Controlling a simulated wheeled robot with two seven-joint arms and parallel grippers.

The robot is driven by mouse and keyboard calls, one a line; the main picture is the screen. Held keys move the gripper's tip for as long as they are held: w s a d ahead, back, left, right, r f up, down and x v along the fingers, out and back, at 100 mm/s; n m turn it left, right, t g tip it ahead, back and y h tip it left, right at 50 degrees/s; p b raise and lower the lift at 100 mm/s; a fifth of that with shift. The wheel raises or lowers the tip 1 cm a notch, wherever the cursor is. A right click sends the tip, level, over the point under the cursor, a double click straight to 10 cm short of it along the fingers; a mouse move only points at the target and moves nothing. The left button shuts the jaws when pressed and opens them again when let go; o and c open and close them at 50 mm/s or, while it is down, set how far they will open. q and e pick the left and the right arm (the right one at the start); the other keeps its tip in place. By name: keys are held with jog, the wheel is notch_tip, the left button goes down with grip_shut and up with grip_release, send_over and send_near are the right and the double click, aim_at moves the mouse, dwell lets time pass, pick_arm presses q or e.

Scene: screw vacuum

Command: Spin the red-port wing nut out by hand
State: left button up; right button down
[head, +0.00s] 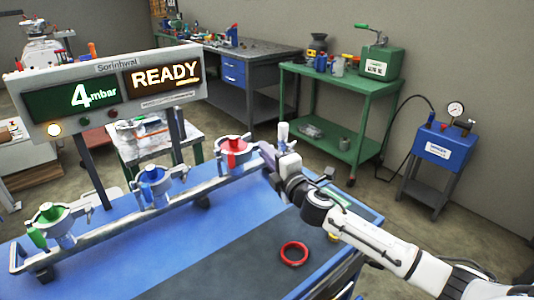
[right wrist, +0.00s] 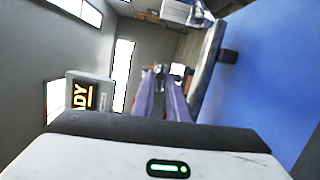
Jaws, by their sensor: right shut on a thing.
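The red port (head: 233,147), a metal clamp with a red centre, sits at the right end of the grey rail. My right gripper (head: 267,157) reaches in from the right, with its purple-grey fingers at the right side of this port. The fingers also show in the right wrist view (right wrist: 163,85), close together with a small grip on something at their tips. The red-port wing nut is hidden at the fingertips, so its turn cannot be told. My left gripper is not in view.
The blue port (head: 153,180) and green port (head: 52,218) sit further left on the rail (head: 110,220). The display panel (head: 105,90) reads 4 mbar and READY. A red ring (head: 294,254) lies on the dark mat (head: 225,275). A green cart (head: 330,95) stands behind.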

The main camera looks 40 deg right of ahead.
jog(key=c, duration=2.1)
grip_release()
jog(key=shift+s+a+b, duration=0.15)
jog(key=shift+s+a, duration=0.1)
jog(key=shift+s, duration=1.45)
jog(key=shift+s+a+b, duration=0.1)
jog(key=shift+s+a, duration=0.15)
jog(key=shift+s, duration=1.4)
jog(key=shift+s+a+b, duration=0.15)
jog(key=shift+s+a, duration=0.1)
jog(key=shift+s, duration=1.45)
